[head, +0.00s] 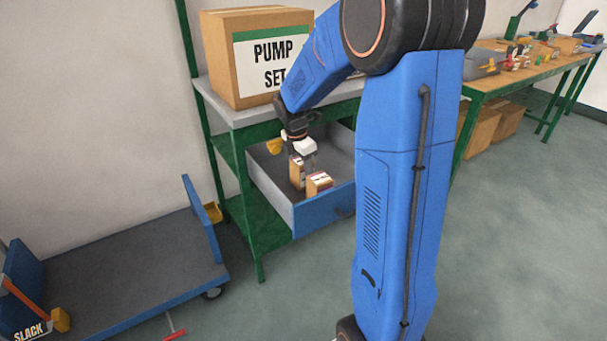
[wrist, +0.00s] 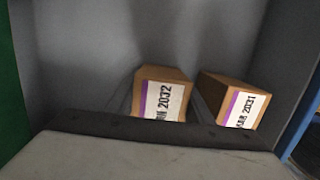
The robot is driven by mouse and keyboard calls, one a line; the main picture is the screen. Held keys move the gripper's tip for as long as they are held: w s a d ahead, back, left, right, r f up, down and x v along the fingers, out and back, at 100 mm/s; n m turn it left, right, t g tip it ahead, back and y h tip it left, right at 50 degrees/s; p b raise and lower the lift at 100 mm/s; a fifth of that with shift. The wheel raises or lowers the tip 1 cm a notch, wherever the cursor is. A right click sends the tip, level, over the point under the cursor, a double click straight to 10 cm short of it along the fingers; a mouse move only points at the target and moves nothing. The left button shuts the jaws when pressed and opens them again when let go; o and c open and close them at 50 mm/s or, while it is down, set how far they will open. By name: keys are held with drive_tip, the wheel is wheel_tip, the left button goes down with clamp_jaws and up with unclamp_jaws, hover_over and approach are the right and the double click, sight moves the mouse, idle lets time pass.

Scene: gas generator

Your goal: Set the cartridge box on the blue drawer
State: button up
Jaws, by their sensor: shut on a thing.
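The blue drawer (head: 322,213) is pulled open under the bench top, with a grey inside and a blue front. My gripper (head: 306,162) reaches down into it from above and is shut on a small brown cartridge box (head: 297,174). In the wrist view this box (wrist: 161,95) has a white label with a purple stripe, ending in 2032. A second, similar cartridge box (head: 319,183) sits beside it in the drawer. In the wrist view the second box (wrist: 238,100) is at right, its label reading 2031. Whether the held box touches the drawer floor I cannot tell.
A large PUMP SET carton (head: 255,60) stands on the bench top above the drawer. A green shelf frame (head: 257,225) surrounds the drawer. A blue-ended cart (head: 120,265) is at lower left, and a wooden workbench (head: 520,75) stands at right. Open floor lies at right.

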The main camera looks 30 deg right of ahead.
drive_tip(key=shift+f, duration=0.25)
drive_tip(key=shift+f, duration=0.15)
drive_tip(key=o, duration=1.1)
